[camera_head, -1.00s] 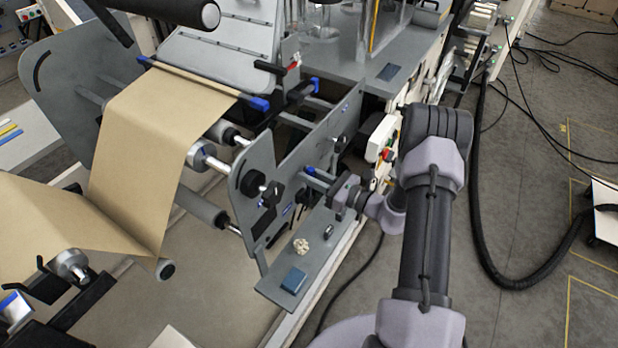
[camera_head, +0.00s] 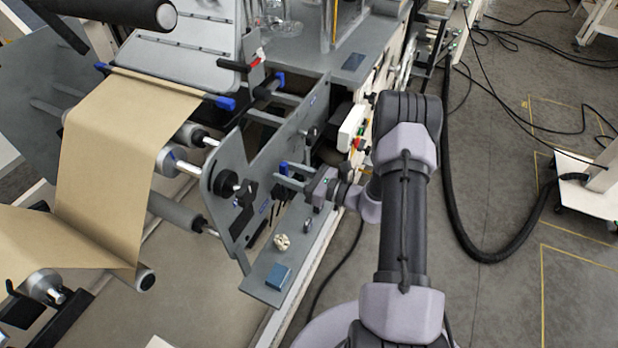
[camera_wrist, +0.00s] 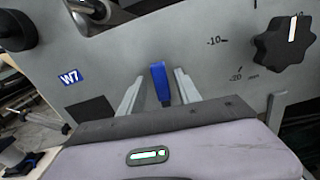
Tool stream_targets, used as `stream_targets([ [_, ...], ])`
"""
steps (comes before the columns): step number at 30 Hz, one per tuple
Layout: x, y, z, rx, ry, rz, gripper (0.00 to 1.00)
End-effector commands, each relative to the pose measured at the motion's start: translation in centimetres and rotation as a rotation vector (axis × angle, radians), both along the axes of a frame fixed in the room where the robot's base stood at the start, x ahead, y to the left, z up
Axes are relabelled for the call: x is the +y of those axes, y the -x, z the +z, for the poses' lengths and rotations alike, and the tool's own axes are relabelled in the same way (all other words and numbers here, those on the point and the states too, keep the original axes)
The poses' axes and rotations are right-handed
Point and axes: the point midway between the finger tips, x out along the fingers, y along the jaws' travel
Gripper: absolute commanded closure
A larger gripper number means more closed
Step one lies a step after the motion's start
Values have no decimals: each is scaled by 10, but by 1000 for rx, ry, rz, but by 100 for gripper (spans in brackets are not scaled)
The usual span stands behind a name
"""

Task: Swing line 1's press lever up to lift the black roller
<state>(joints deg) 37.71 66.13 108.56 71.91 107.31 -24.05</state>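My gripper (camera_head: 286,174) is open, its two grey fingers pointing at the grey side plate of the machine. In the wrist view a blue handle (camera_wrist: 161,83) stands upright between the fingertips (camera_wrist: 157,90), with a visible gap on both sides. I cannot tell how deep it sits between them. In the head view the blue handle (camera_head: 283,167) shows beside the fingers. It looks like the lever, but its link to a roller is hidden. A black roller (camera_head: 110,8) with a grey end is at the top left; I cannot tell whether it is the task's roller.
A black knob with a scale (camera_wrist: 284,45) and a blue W7 label (camera_wrist: 70,77) are on the plate. Brown paper web (camera_head: 120,150) runs at left. A grey shelf (camera_head: 262,262) below holds a blue box (camera_head: 278,276) and a pale crumpled piece (camera_head: 282,242).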

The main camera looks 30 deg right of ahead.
Motion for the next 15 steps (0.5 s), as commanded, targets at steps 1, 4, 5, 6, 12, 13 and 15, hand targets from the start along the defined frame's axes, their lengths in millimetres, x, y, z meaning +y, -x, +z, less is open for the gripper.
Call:
stream_targets([
  [1,-7,8,2,2,-2,-5,60],
  [4,-24,30,3,2,-3,-7,60],
  [5,-30,38,4,2,-3,-8,60],
  [6,-38,48,4,2,-3,-8,60],
  [12,-74,99,3,1,-2,-6,60],
  [13,-78,105,3,1,-2,-5,60],
  [15,-85,116,2,0,-1,-4,60],
])
